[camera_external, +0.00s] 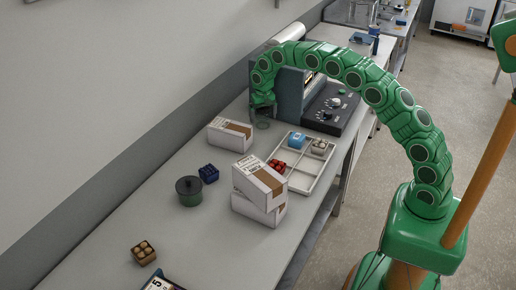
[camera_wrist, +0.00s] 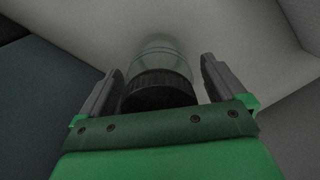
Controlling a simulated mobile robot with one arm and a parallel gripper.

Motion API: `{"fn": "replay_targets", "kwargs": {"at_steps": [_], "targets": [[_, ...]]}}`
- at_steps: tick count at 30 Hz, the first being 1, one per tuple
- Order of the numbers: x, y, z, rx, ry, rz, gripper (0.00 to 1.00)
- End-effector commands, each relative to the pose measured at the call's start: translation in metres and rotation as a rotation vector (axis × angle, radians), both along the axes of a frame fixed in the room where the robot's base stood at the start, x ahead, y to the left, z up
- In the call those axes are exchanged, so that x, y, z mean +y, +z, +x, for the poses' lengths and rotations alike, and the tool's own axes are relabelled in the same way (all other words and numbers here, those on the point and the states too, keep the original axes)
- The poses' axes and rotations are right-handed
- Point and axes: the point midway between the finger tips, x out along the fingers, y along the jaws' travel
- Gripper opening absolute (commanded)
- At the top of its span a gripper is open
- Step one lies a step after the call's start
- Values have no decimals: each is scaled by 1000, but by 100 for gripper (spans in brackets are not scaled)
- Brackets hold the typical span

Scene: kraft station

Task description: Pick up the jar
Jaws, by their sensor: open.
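A clear glass jar (camera_wrist: 160,56) with a dark ribbed lid stands between the two grey fingers of my gripper (camera_wrist: 161,66) in the wrist view. A gap shows on either side of the lid, so the open fingers are around the jar without visible contact. In the external view my gripper (camera_external: 261,103) points down at the far part of the bench, just left of the dark machine. The glass jar (camera_external: 262,124) shows faintly below it; its lid is mostly hidden there.
The dark machine (camera_external: 337,108) with knobs stands close to the right of my gripper. A white box (camera_external: 229,135) is just in front. The left bench is mostly clear.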

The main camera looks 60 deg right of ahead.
Motion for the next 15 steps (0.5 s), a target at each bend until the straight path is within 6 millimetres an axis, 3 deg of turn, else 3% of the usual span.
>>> {"fn": "replay_targets", "kwargs": {"at_steps": [2, 12, 15], "targets": [[0, 0, 0, 0, 0, 0, 94], [0, 0, 0, 0, 0, 0, 42], [0, 0, 0, 0, 0, 0, 34]]}}
